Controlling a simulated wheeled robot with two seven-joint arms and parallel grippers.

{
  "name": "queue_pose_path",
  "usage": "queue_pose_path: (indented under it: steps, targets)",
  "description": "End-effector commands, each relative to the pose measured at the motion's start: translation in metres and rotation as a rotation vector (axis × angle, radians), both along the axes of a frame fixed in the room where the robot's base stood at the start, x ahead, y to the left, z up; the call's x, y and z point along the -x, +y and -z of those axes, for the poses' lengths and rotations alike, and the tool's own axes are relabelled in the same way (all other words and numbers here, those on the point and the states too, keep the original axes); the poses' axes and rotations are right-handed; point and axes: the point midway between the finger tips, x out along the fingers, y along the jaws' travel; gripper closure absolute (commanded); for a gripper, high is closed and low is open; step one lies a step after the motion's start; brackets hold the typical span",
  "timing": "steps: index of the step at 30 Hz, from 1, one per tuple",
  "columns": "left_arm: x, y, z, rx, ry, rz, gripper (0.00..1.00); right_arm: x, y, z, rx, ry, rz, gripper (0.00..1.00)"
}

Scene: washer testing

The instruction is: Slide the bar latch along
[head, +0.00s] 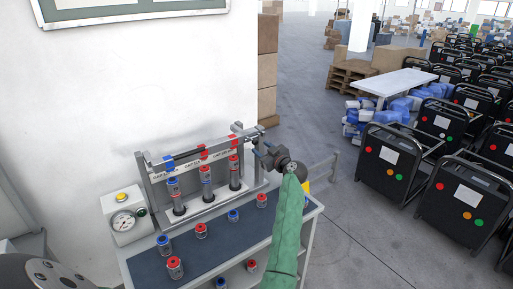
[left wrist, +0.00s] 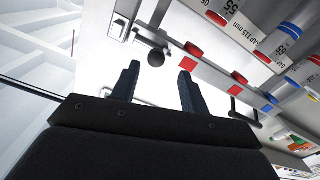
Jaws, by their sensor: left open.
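A grey metal test rack (head: 205,205) stands on the blue-topped bench and holds three upright cylinders under red and blue markers. A metal bar with a fitting (head: 247,131) runs along its top right end; I cannot clearly tell the latch's parts. A round black knob (left wrist: 156,58) on a short stem appears between the fingertips; contact cannot be told.
Several loose red- and blue-capped cylinders (head: 201,230) stand on the bench mat (head: 190,262). A gauge box (head: 124,221) with a yellow button is at its left. A white wall (head: 100,100) stands behind. Open floor (head: 345,235) lies right, before black wheeled machines (head: 387,165).

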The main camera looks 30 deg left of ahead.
Motion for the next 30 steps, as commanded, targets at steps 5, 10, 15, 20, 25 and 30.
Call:
queue_pose_path:
  steps: [5, 10, 15, 20, 25, 30]
  targets:
    - [-0.004, -0.008, -0.001, 0.000, 0.000, 0.000, 0.55, 0.003, 0.001, 0.001, -0.002, -0.002, 0.001, 0.64]
    - [-0.005, -0.011, 0.000, -0.001, 0.000, -0.001, 0.55, -0.005, 0.004, 0.001, -0.005, -0.007, 0.001, 0.64]
    - [-0.005, -0.011, 0.000, -0.001, 0.000, -0.001, 0.55, -0.012, 0.004, 0.001, -0.005, -0.011, 0.003, 0.64]
    - [-0.005, -0.011, 0.000, -0.001, 0.000, -0.001, 0.55, -0.015, 0.003, 0.000, -0.004, -0.016, 0.002, 0.64]
    - [-0.005, -0.011, 0.000, 0.002, -0.007, -0.001, 0.55, 0.004, -0.007, 0.001, 0.006, 0.001, -0.001, 0.64]
    - [-0.006, -0.011, -0.001, 0.037, -0.106, 0.010, 0.55, 0.002, -0.004, 0.001, 0.004, 0.002, 0.000, 0.64]
